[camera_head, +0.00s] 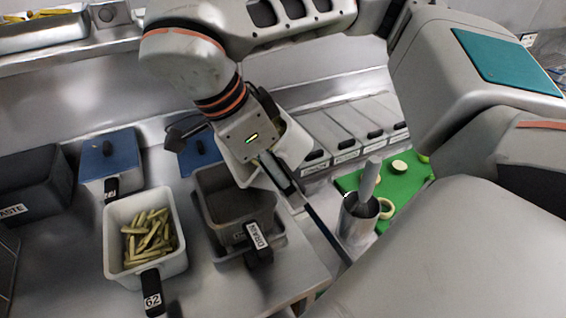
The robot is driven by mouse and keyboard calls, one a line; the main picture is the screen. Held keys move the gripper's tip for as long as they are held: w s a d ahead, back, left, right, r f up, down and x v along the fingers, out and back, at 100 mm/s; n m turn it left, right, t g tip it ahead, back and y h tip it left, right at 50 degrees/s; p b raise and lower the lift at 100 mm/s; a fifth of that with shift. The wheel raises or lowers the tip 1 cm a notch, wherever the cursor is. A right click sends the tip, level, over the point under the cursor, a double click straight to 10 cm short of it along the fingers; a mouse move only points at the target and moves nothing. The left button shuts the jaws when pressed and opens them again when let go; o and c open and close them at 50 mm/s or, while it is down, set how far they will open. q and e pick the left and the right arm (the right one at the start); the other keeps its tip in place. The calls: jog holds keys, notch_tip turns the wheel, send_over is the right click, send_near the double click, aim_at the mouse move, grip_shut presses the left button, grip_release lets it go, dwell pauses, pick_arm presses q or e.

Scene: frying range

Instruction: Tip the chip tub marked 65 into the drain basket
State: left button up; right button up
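A white tub (292,146) is at my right gripper (270,160), tilted above the right side of the drain basket. My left gripper is not in view.
A white tub (112,240) marked 62 holds chips, left of the basket. Blue-lidded tubs (108,152) and a dark WASTE bin (30,180) stand behind. A steel pot (357,222) and a green board (410,185) with slices are at right.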

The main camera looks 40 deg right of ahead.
jog(key=shift+w+a+h, duration=0.1)
jog(key=shift+a+h, duration=0.2)
jog(key=shift+h, duration=0.2)
jog(key=shift+a+f+h, duration=0.15)
jog(key=shift+f+h, duration=0.05)
jog(key=shift+h, duration=0.1)
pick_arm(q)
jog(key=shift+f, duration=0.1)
pick_arm(e)
jog(key=a+f+h, duration=0.1)
jog(key=h, duration=0.1)
jog(key=a+f+g+h, duration=0.1)
jog(key=a+h, duration=0.1)
jog(key=h, duration=0.1)
jog(key=w+a+f+g+h, duration=0.1)
jog(key=h, duration=0.1)
jog(key=shift+a+f+h, duration=0.15)
jog(key=shift+f+h, duration=0.15)
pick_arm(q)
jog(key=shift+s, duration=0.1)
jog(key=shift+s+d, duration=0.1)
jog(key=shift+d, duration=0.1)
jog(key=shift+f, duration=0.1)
pick_arm(e)
jog(key=shift+w, duration=0.1)
